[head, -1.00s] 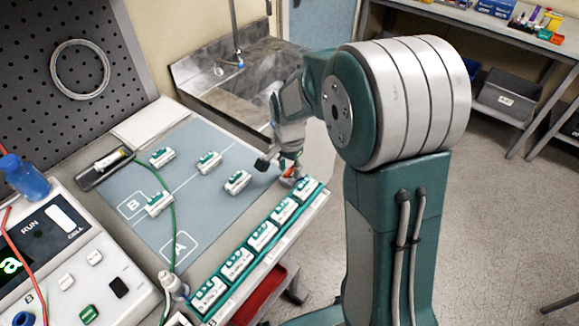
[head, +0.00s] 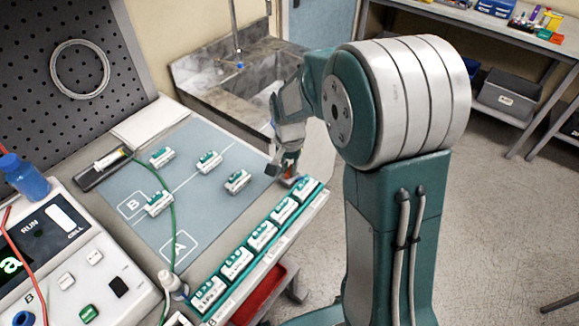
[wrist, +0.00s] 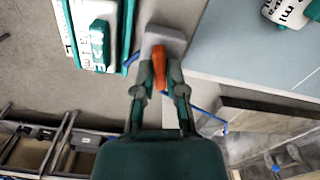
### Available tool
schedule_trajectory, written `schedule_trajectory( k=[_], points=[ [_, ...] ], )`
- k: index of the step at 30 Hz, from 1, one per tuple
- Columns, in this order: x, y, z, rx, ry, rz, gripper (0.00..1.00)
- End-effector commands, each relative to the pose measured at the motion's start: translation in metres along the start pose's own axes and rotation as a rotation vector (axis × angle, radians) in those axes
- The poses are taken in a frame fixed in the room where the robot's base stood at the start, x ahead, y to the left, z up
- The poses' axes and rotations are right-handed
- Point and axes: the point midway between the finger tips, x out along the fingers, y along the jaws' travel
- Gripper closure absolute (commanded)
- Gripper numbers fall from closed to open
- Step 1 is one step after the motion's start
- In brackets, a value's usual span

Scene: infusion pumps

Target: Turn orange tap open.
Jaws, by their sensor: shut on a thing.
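The orange tap (wrist: 159,62) shows in the wrist view as a slim orange lever on a pale grey block (wrist: 165,36). My gripper (wrist: 159,74) is shut on the orange tap, with one finger on each side of the lever. In the head view my gripper (head: 284,171) is at the far right corner of the bench, just beyond the row of pumps. The tap is mostly hidden by the fingers there, and its exact angle is hard to tell.
A row of white and green pumps (head: 263,236) lines the bench's right edge, close to my gripper. Several more stand on the blue-grey mat (head: 190,200). A thin blue line (wrist: 207,116) runs near the fingers. A metal sink (head: 245,75) lies behind the bench.

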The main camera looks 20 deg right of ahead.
Motion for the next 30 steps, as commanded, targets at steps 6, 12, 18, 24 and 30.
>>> schedule_trajectory(
  k=[6,12,18,24,30],
  points=[
    [-0.0002,-0.0012,-0.0005,-0.197,0.003,-0.003,1.00],
    [-0.0003,-0.0013,-0.0006,-0.361,0.003,-0.003,1.00],
    [-0.0003,-0.0013,-0.0006,-0.485,0.003,-0.003,1.00],
    [-0.0004,-0.0014,-0.0007,-0.560,0.004,-0.003,1.00],
    [-0.0004,-0.0014,-0.0008,-0.593,0.004,-0.003,1.00]
  ],
)
